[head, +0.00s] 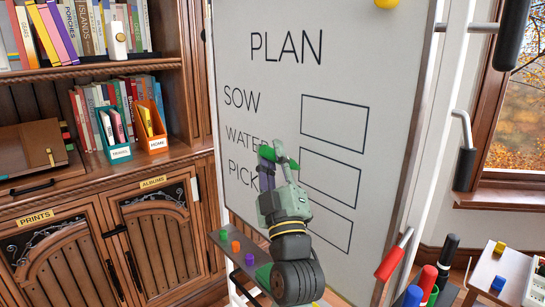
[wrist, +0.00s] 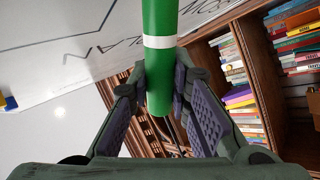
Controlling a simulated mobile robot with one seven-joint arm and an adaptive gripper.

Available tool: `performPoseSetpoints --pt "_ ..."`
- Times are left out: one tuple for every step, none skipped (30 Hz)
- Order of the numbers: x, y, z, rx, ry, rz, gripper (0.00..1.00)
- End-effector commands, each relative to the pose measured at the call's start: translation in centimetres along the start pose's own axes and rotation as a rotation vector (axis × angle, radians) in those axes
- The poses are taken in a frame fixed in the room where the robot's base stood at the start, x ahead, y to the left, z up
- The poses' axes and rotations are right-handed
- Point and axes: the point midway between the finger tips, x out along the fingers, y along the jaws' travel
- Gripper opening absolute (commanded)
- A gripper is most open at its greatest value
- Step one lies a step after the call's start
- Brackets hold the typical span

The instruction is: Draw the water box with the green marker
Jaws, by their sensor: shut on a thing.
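The whiteboard (head: 300,85) reads PLAN, with SOW, WATER and PICK listed below. An outlined box stands beside each word. The water box (head: 335,186) is the middle one; its visible inside is blank, and my arm hides part of its left side. My gripper (head: 271,158) is in front of the board, between the word WATER and that box. It is shut on the green marker (head: 280,152), which also shows in the wrist view (wrist: 160,22) as a green barrel with a white band. Whether the marker touches the board cannot be told.
A ledge (head: 216,240) under the board holds small green, orange (head: 235,247) and purple pieces. A bookcase (head: 115,165) stands at left. At right are thick red, black (head: 447,250) and blue cylinders and a small table (head: 510,270). A window is behind.

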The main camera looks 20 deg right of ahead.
Motion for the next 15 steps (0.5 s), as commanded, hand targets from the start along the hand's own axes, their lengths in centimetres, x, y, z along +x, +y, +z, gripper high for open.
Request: performPoseSetpoints --pt "0.01 0.03 0.12 0.000 0.000 0.001 0.02" --pt "0.04 0.06 0.17 0.000 0.000 0.001 0.02" --pt "0.07 0.09 0.23 0.000 0.001 0.001 0.02" --pt "0.10 0.11 0.28 0.000 0.001 0.001 0.02" --pt "0.12 0.13 0.32 0.000 0.001 0.000 0.02" --pt "0.15 0.15 0.39 0.000 0.001 0.000 0.02" --pt "0.18 0.16 0.45 0.000 0.001 0.000 0.02" --pt "0.20 0.17 0.50 0.000 0.000 0.000 0.02" --pt "0.23 0.20 0.58 0.000 0.000 0.000 0.02" --pt "0.26 0.21 0.64 0.001 0.000 0.000 0.02" --pt "0.28 0.23 0.70 0.001 0.000 0.000 0.02" --pt "0.32 0.26 0.77 0.001 0.000 -0.001 0.02" --pt "0.34 0.28 0.82 0.000 0.000 0.000 0.02" --pt "0.37 0.31 0.87 0.000 0.000 0.000 0.02" --pt "0.41 0.35 0.93 0.000 0.000 0.000 0.02"
